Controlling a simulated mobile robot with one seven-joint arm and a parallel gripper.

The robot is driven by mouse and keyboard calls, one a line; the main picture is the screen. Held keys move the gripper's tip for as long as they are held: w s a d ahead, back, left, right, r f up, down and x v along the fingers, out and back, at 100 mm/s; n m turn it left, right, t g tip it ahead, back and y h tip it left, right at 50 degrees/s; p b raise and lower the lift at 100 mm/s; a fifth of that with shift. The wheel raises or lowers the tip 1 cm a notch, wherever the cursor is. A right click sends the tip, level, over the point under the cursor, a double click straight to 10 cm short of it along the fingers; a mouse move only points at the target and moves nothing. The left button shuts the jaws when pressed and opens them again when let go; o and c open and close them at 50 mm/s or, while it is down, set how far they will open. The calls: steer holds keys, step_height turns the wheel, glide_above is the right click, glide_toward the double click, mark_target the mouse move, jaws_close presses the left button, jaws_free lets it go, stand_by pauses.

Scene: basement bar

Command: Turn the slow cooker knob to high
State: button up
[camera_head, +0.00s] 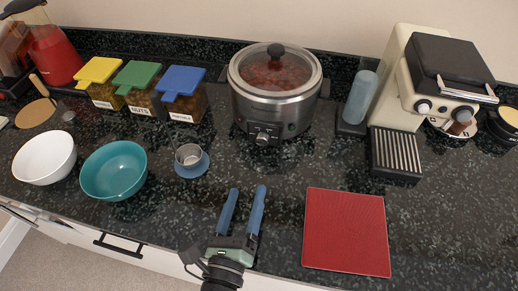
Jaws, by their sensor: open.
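The slow cooker (284,108) stands at the back middle of the counter, silver with a glass lid and reddish food inside. Its knob (263,138) is on the dark control panel at the lower front, facing me. The knob's setting is too small to read. My gripper (245,192) is at the front of the counter, its two blue fingers apart with nothing between them. It is short of the slow cooker, below and slightly left of the knob in the picture, and touches nothing I can see.
A small metal cup on a blue saucer (192,167) sits left of the path to the knob. A teal bowl (115,170) and white bowl (44,157) are further left. A red board (346,231) lies right; a coffee machine (430,85) stands back right. Counter before the cooker is clear.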

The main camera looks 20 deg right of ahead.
mark_target(261, 142)
steer(key=p+x, duration=0.1)
steer(key=x, duration=1.2)
jaws_close()
